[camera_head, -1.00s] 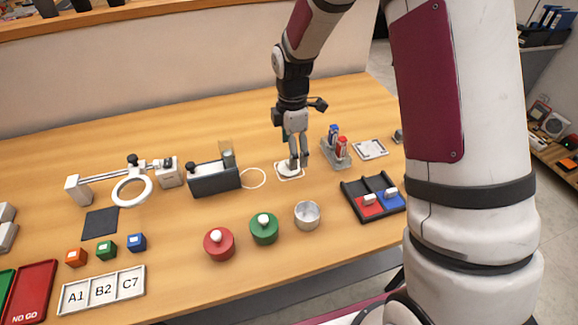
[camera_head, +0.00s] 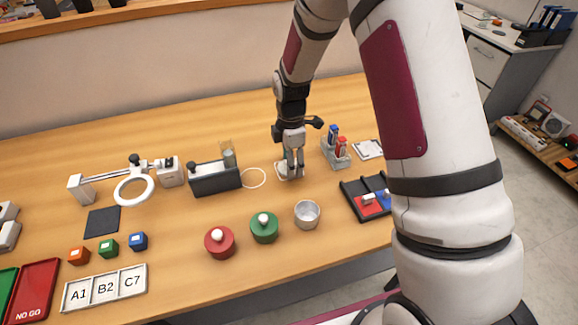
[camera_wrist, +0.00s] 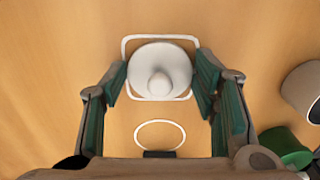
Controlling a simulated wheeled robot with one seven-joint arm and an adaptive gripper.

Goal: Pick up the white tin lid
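The white tin lid (camera_wrist: 160,72) is round with a raised knob. It lies inside a square white outline on the wooden table. The gripper is open and holds nothing. I cannot tell the exact fingertip height above the table.
An open metal tin (camera_head: 307,215) stands in front, beside a green-lidded tin (camera_head: 264,228) and a red-lidded tin (camera_head: 219,243). A grey holder (camera_head: 336,154) with blue and red items is close on the right. A dark box-shaped device (camera_head: 214,180) stands left of a white ring (camera_head: 254,178).

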